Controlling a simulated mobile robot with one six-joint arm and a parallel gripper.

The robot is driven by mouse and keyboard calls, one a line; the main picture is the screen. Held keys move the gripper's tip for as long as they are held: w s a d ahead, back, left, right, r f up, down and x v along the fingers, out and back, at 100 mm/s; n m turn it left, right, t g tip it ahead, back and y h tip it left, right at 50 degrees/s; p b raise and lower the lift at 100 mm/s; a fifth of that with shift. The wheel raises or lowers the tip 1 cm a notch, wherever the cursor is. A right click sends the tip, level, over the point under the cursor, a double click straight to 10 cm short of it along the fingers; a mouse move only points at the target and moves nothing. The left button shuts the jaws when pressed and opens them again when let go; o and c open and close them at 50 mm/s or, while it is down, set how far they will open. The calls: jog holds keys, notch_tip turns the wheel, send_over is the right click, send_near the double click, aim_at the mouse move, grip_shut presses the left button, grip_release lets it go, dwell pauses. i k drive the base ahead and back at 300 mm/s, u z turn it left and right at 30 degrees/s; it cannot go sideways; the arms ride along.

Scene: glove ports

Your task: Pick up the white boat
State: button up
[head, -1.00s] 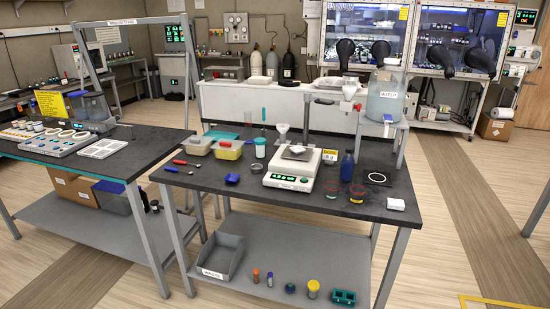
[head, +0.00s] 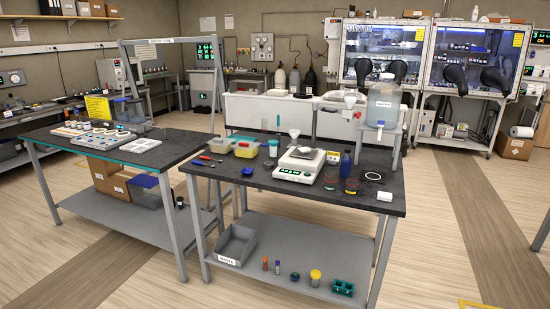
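A small white shape, which looks like the white boat (head: 305,152), sits on top of the white balance (head: 299,167) on the dark-topped table (head: 235,190). It is small here, and its outline is hard to tell from the balance pan. A white funnel (head: 294,133) is held just above and to the left of it. My gripper is not in view.
Tubs (head: 245,149) and a blue dish (head: 247,172) lie left. A second table (head: 90,150) stands left. Floor in front is clear.

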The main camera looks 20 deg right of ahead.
aim_at(305, 150)
jog(key=u, duration=0.2)
jog(key=k, duration=0.6)
jog(key=u, duration=0.8)
jog(key=i, duration=1.4)
jog(key=z, duration=0.65)
jog(key=i, duration=0.55)
jog(key=z, duration=0.25)
